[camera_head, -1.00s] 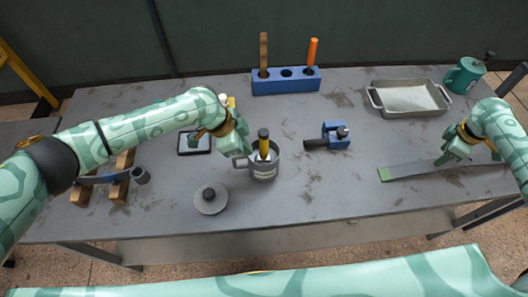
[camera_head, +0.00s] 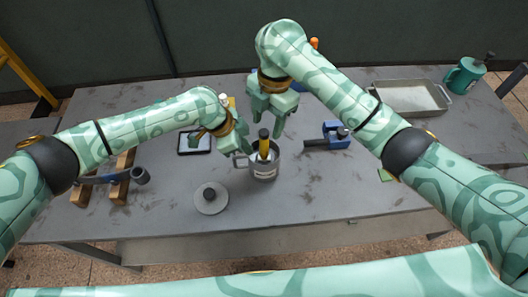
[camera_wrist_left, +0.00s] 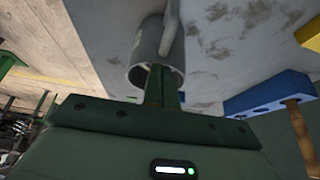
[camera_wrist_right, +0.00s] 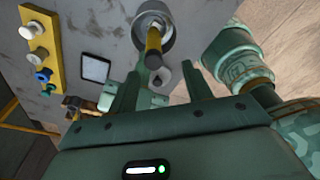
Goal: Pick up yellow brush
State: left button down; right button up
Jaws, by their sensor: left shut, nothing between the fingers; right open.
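The yellow brush (camera_head: 264,143), with a yellow and black handle, stands in a grey metal mug (camera_head: 263,171) at mid-table. Its lower part is hidden inside the mug. In the right wrist view the brush handle (camera_wrist_right: 154,42) rises from the mug, between the fingers as seen from there. My right gripper (camera_head: 268,128) is open and empty, above and just behind the brush. My left gripper (camera_head: 240,150) is shut with nothing in it, at the mug's left side by its handle. In the left wrist view its fingers partly cover the mug (camera_wrist_left: 148,62).
A blue clamp-like tool (camera_head: 336,134) lies to the right. A metal tray (camera_head: 408,97) and teal jug (camera_head: 466,76) stand at the back right. A blue rack (camera_wrist_left: 265,97) is mostly hidden behind my right arm in the head view.

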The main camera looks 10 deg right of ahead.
aim_at(265, 131)
jog(key=f, duration=0.7)
jog(key=shift+w+a, duration=0.2)
jog(key=shift+a, duration=0.2)
grip_shut()
